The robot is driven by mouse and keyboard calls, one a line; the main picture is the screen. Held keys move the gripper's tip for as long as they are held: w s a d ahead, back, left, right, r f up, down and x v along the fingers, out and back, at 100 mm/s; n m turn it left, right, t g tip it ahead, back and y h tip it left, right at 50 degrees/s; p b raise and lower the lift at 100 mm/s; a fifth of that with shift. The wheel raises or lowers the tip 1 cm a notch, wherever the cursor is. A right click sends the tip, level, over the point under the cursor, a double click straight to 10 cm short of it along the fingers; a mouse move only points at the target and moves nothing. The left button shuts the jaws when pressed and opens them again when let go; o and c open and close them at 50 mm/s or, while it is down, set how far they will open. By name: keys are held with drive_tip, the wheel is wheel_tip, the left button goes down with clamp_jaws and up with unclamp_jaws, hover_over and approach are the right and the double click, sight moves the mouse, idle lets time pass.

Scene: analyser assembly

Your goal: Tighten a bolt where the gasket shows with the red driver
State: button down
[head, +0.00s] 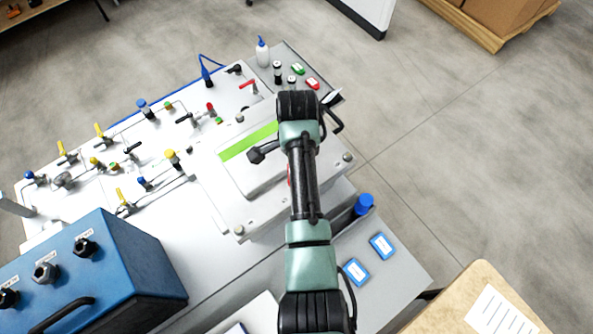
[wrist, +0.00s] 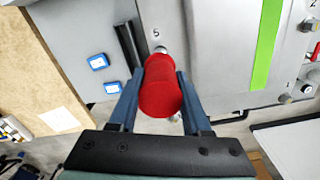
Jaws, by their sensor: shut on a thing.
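My gripper (wrist: 159,82) is shut on the red driver (wrist: 160,92), whose round red handle fills the space between the fingers in the wrist view. The driver's far end points at the grey cover near the mark 5 (wrist: 156,33). A silver bolt head (wrist: 161,49) shows just beyond the handle; I cannot tell whether the tip touches it. A bright green strip (wrist: 264,45) runs along the cover; it also shows in the head view (head: 248,142). In the head view my arm hides most of the gripper and driver. Other bolts show at cover corners (head: 239,230) (head: 347,157).
A blue box with black knobs (head: 100,265) stands at the lower left. Valves with coloured handles (head: 100,130) crowd the bench's left part. Blue-edged blocks (head: 381,246) and a blue-capped thing (head: 364,204) lie right of my arm. Open floor lies beyond the bench.

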drive_tip(key=shift+r, duration=2.15)
